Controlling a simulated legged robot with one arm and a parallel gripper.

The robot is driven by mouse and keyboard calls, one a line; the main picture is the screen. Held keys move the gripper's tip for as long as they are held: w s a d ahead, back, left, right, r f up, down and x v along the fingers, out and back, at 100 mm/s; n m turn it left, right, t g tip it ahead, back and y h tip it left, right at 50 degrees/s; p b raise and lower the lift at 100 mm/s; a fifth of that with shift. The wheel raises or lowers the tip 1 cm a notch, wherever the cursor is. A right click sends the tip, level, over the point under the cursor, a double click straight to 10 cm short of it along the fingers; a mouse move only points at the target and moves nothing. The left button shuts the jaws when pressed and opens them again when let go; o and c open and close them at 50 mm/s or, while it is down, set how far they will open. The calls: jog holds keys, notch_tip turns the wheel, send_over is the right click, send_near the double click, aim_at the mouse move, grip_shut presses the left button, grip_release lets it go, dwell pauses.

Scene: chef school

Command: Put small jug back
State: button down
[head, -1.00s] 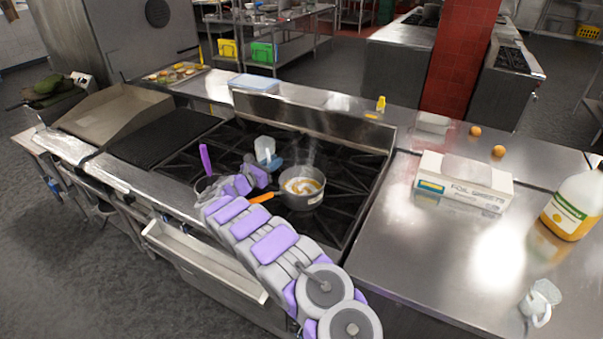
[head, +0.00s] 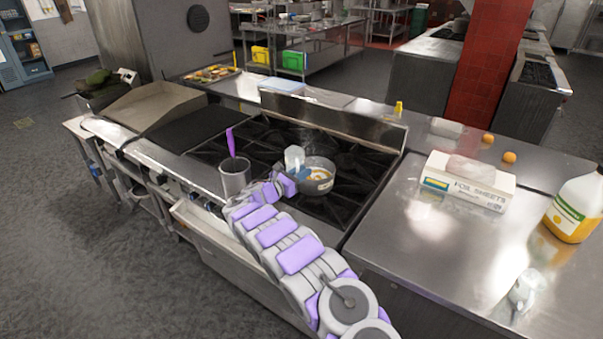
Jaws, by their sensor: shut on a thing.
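A small clear jug (head: 294,157) is at the end of my arm, above the stove. My gripper (head: 291,174) is shut on it; the fingers are small and partly hidden by the arm's end. The jug overlaps the left rim of a grey saucepan (head: 319,187) in the picture; I cannot tell its height above it. The saucepan stands on the stove with yellow and white contents. A second clear jug-like vessel (head: 525,290) stands on the steel counter at the right.
A steel pot (head: 234,178) with a purple-handled utensil stands at the stove's front left. A foil sheets box (head: 468,184), a large bottle of yellow liquid (head: 574,212) and two oranges (head: 509,157) are on the right counter. The counter's front middle is clear.

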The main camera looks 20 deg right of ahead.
jog(key=shift+s+a+f, duration=0.15)
jog(key=shift+a, duration=0.4)
jog(key=s+a+t, duration=0.1)
jog(key=s+a, duration=0.3)
jog(key=s, duration=0.3)
jog(key=s+a+n+t+y, duration=0.1)
jog(key=s+a, duration=0.2)
jog(key=s, duration=0.4)
jog(key=s+a+r+n, duration=0.1)
jog(key=s+a, duration=0.3)
jog(key=s, duration=0.3)
jog(key=shift+s+a+t+y, duration=0.2)
jog(key=shift+a+t+y, duration=0.15)
jog(key=shift+t+y, duration=0.05)
jog(key=shift+f, duration=0.15)
